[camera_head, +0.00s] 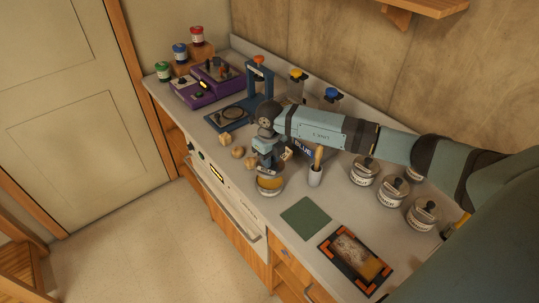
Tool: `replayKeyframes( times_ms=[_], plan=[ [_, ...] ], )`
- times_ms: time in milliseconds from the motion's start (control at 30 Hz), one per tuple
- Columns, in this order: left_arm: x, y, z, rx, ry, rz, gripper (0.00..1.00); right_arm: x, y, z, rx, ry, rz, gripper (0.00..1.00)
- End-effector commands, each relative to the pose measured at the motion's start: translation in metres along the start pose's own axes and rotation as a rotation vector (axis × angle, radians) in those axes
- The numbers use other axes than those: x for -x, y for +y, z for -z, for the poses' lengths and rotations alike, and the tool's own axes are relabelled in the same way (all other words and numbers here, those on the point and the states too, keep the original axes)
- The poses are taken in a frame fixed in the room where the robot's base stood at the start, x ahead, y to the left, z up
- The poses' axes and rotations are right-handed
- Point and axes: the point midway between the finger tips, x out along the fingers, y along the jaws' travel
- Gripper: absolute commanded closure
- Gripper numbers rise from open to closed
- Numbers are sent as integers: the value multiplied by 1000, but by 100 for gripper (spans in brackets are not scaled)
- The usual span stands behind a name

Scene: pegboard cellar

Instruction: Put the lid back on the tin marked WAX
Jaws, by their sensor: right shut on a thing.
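An open round tin (269,190) with amber contents stands near the counter's front edge, left of the green mat. Its marking is too small to read. My right gripper (266,164) reaches in from the right and points down just above this tin. It is shut on what looks like the lid, which is small and mostly hidden, so I cannot tell whether it touches the tin's rim. My left gripper is not in view.
Several lidded tins with dark knobs (391,192) stand to the right. A white cup (315,176) with a brush is close beside my gripper. A green mat (305,217) and a dark orange-cornered tray (354,262) lie in front.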

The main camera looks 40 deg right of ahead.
Motion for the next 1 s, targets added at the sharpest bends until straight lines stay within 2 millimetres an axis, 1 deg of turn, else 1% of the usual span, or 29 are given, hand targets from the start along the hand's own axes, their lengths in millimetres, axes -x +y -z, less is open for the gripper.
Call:
replayKeyframes(
  times_ms=[267,600,767,1000],
  plan=[
    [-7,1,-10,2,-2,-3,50,-22,0,0,2,0,0,98],
    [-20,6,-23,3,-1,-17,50,-54,0,0,4,0,0,98],
    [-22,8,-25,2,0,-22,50,-61,0,0,4,-1,0,98],
    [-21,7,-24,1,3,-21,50,-61,0,0,4,-1,0,98]
  ],
)
